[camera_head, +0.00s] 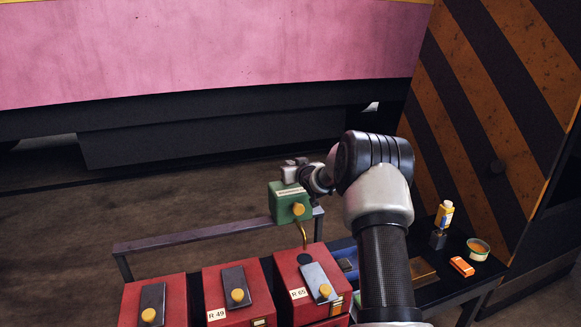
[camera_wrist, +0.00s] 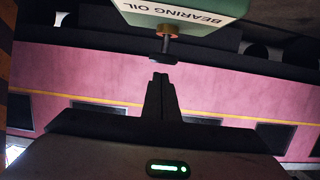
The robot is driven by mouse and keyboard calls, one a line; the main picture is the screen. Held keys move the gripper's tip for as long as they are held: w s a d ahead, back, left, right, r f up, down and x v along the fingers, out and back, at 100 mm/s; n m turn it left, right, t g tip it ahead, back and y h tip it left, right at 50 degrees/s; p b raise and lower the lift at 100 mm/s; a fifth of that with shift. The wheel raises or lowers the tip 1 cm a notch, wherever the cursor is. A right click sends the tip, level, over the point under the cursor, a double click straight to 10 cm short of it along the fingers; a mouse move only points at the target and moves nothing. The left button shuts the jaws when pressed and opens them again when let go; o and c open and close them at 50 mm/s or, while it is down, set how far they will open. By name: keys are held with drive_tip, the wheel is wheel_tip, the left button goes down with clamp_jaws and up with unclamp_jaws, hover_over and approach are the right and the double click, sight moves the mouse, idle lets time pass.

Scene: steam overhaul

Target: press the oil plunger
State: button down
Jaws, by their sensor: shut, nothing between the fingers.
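The green oil box (camera_head: 284,205) has a yellow knob on its front and a curved brass spout below, above the red boxes. In the wrist view the green box (camera_wrist: 185,12) is lettered "BEARING OIL", upside down in the picture. The oil plunger (camera_wrist: 163,58) is a thin rod ending in a dark flat disc, standing out from the box toward my fingers. My gripper (camera_wrist: 161,77) is shut and empty, its tips just short of the disc and roughly in line with it; I cannot tell whether they touch. In the head view the plunger is not clearly visible.
Red boxes (camera_head: 242,311) with grey plates and yellow knobs stand below, one marked R 65. A dark table (camera_head: 487,270) at right holds a yellow bottle (camera_head: 445,214), an orange block (camera_head: 462,266) and a round tin (camera_head: 478,249). A rail (camera_head: 190,238) runs behind the boxes.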

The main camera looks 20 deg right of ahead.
drive_tip(key=shift+f, duration=0.5)
wheel_tip(320, 180, down, 3)
drive_tip(key=b, duration=0.3)
drive_tip(key=shift+s, duration=0.1)
drive_tip(key=shift+f, duration=0.1)
